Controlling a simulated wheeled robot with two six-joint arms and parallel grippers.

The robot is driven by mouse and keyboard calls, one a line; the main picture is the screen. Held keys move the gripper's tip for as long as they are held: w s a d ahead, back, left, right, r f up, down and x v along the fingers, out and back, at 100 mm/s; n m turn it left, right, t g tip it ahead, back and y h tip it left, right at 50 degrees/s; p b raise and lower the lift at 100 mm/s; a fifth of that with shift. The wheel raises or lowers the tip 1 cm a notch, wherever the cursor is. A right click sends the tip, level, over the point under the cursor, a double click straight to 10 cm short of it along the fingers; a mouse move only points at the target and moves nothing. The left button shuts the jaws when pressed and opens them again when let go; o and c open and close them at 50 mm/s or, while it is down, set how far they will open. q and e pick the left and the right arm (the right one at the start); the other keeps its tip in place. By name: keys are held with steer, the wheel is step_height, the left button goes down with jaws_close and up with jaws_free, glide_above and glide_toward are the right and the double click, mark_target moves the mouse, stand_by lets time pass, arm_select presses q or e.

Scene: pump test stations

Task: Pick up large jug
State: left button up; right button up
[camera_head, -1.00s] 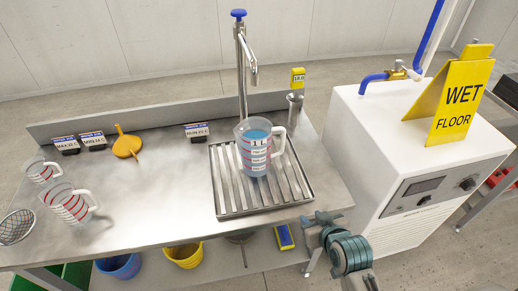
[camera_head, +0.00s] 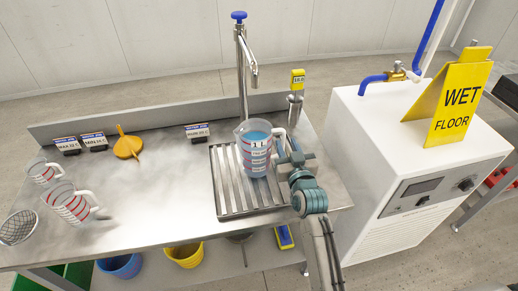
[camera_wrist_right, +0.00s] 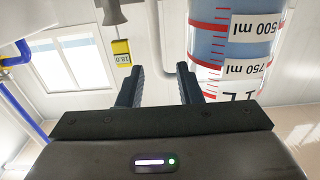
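The large jug (camera_head: 253,152) is clear with red marks, a 1 L label and blue liquid. It stands upright on the slatted metal drain tray (camera_head: 229,190) under the tap. My right gripper (camera_head: 287,158) is at the jug's right side, by its handle, and partly hides it. In the right wrist view the jug (camera_wrist_right: 226,45) is at upper right, and its pale handle (camera_wrist_right: 155,38) shows between the two fingers of the gripper (camera_wrist_right: 160,78). The fingers are apart, not closed on the handle. My left gripper is not in view.
A tap (camera_head: 242,75) rises behind the jug. A yellow display (camera_head: 298,79) stands behind right. Two smaller jugs (camera_head: 68,203), a strainer (camera_head: 17,228) and an orange funnel (camera_head: 126,146) are at left. A white machine (camera_head: 415,150) with a wet floor sign (camera_head: 452,100) is at right.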

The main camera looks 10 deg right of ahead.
mark_target(284, 137)
steer(key=w, duration=0.2)
steer(key=w+p, duration=0.1)
steer(key=w, duration=0.1)
steer(key=shift+w+d+r+p, duration=0.1)
steer(key=shift+w+r+p, duration=0.1)
steer(key=shift+w+p, duration=0.1)
steer(key=shift+w+f, duration=0.1)
steer(key=shift+w, duration=0.2)
steer(key=shift+s, duration=0.1)
steer(key=shift+c, duration=0.2)
jaws_close()
stand_by(0.5)
